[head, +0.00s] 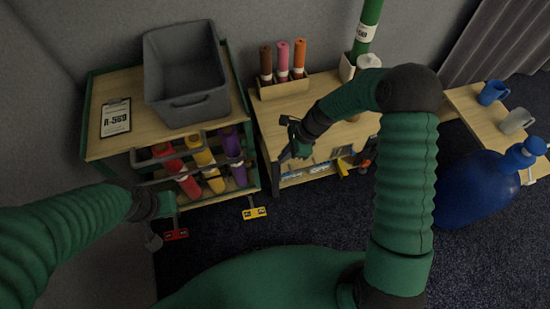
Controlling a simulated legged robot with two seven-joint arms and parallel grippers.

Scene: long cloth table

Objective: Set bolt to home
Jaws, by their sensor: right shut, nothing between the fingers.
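A tall green bolt (368,22) with a white label stands upright at the top, behind the right end of the wooden table; its label is too small to read surely. A white round end (367,61) shows at its foot, partly behind my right arm. My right gripper (287,153) is shut and empty, pointing down in front of the table's front edge, apart from the bolt. My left gripper (160,222) is low at the left, in front of the shelf cart; its fingers are unclear.
A cart (100,150) holds a grey bin (185,75), a clipboard (116,118) and, below, red, yellow and purple rolls (203,160). A wooden box (282,90) holds brown, pink and orange rolls. Mugs (493,92) stand on the right table, near a blue rounded object (480,190).

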